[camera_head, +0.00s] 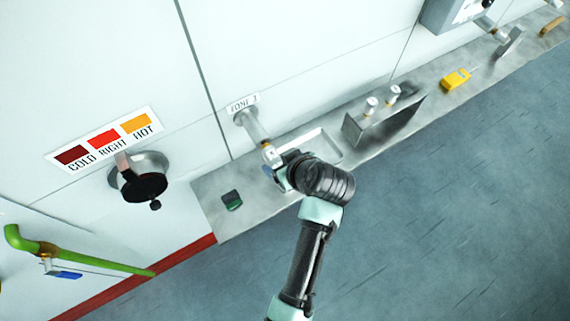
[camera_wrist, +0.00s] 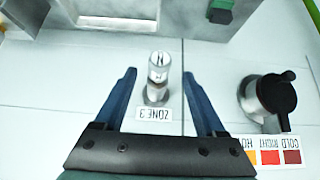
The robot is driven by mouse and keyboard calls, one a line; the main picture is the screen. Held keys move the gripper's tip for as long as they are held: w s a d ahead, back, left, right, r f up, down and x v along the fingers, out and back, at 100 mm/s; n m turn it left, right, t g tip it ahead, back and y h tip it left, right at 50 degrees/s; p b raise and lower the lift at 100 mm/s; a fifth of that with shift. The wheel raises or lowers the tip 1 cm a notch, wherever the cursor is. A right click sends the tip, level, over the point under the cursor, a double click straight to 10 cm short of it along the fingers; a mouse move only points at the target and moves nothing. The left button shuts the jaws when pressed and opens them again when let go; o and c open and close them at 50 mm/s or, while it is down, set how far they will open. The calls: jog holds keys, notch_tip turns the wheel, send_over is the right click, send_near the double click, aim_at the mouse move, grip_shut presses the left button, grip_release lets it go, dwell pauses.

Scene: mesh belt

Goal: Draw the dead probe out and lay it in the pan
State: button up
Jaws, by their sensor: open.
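The dead probe (camera_head: 268,151) appears to be the brass-and-silver end on the grey sleeve (camera_head: 252,126) that juts from the wall by the ZONE 3 label (camera_head: 243,103). In the wrist view the silver probe end (camera_wrist: 159,62) points towards me. My gripper (camera_wrist: 159,74) is open, with one blue finger on each side of it and gaps visible on both sides. In the head view my gripper (camera_head: 273,166) is at the sleeve's outer end, partly hidden by my wrist. The pan (camera_head: 319,147), pale and shallow, lies on the ledge to the right, partly covered by my wrist.
A grey block (camera_head: 366,129) with two upright silver pieces stands on the ledge right of the pan. A small green-black object (camera_head: 231,200) lies on the ledge's left end. A black-faced dial (camera_head: 143,185) juts from the wall. A yellow device (camera_head: 456,79) lies farther right.

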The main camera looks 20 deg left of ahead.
aim_at(277, 160)
jog(key=shift+b+x, duration=2.25)
jog(key=shift+x, duration=0.85)
grip_shut()
jog(key=shift+d, duration=0.1)
jog(key=s+d+p, duration=0.3)
jog(key=s+d, duration=0.4)
jog(key=d, duration=0.2)
jog(key=shift+s+d+f, duration=0.2)
jog(key=shift+s+d, duration=0.1)
jog(key=shift+d, duration=0.05)
dwell(0.4)
